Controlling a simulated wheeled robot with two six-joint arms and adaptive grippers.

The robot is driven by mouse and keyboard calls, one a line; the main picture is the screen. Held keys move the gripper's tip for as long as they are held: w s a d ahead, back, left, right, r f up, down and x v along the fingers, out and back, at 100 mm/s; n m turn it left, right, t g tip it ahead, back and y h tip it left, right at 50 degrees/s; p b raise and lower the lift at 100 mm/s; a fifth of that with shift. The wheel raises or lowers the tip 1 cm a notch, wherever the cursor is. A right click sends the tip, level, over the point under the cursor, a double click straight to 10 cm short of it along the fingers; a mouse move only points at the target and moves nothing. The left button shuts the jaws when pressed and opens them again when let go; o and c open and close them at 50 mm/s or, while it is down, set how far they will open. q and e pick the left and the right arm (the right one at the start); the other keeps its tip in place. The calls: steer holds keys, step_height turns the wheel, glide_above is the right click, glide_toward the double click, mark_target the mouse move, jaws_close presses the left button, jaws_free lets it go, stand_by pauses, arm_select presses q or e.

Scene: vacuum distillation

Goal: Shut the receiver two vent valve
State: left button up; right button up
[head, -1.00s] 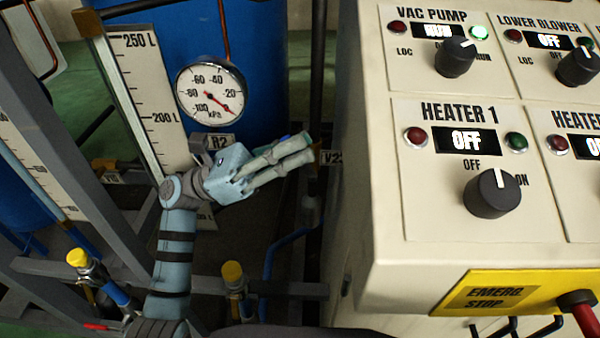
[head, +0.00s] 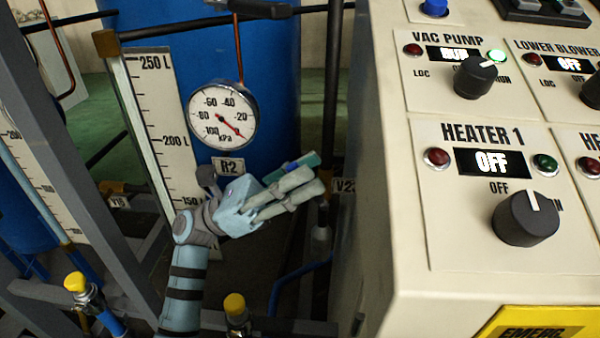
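Receiver two is the blue vessel (head: 277,60) with the R2 tag (head: 228,167) and a round pressure gauge (head: 222,115). My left gripper (head: 312,180) is in front of the vessel's lower part, below and right of the gauge, with its fingers pointing right. The two fingers lie close together, and I cannot tell whether they are shut. A small teal piece (head: 306,161) shows behind the upper finger; it may be a valve handle, but most of it is hidden. A partly covered tag starting V2 (head: 345,185) is just right of the fingertips. My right gripper is not in view.
The cream control panel (head: 385,220) fills the right side, close to the fingertips, with the Heater 1 knob (head: 526,218) and Vac Pump knob (head: 475,77). A dark upright pipe (head: 333,80) stands behind. Yellow-capped valves (head: 76,282) (head: 235,304) and grey frame bars are below.

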arm_select(q)
steer(key=shift+a, duration=0.1)
steer(key=v, duration=1.2)
